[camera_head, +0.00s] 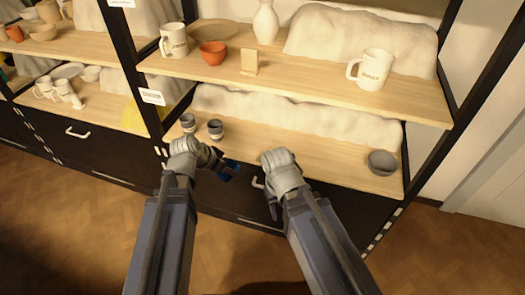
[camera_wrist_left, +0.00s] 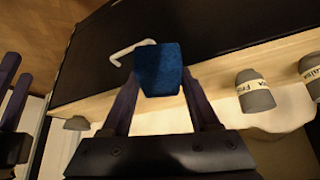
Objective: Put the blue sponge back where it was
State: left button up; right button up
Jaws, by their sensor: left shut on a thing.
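The blue sponge (camera_head: 229,168) is in my left gripper (camera_head: 224,170), in front of the lower shelf's front edge. In the left wrist view the sponge (camera_wrist_left: 158,68) sits between the two fingertips of the left gripper (camera_wrist_left: 158,90), which is shut on it. Behind it there are the dark drawer front and the pale shelf edge. My right gripper (camera_head: 271,203) is low in front of the drawer, mostly hidden by its own wrist. In the left wrist view its two fingers (camera_wrist_left: 14,88) stand apart with nothing seen between them.
The lower shelf (camera_head: 310,155) holds two small grey cups (camera_head: 188,123) (camera_head: 215,129) at the left and a grey bowl (camera_head: 382,163) at the right. Its middle is clear. The upper shelf (camera_head: 310,88) holds mugs, an orange bowl (camera_head: 213,53) and a vase. A dark post (camera_head: 135,70) stands left.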

pick_arm(q)
jog(key=w+d, duration=0.3)
jog(key=w, duration=0.1)
jog(key=w+d, duration=0.8)
jog(key=w, duration=0.1)
jog(key=shift+w+d, duration=0.1)
notch_tip(320, 180, down, 4)
jog(key=b, duration=0.3)
jog(key=shift+r+b, duration=0.1)
jog(key=shift+b, duration=0.3)
jog(key=shift+r, duration=0.15)
jog(key=o, duration=1.2)
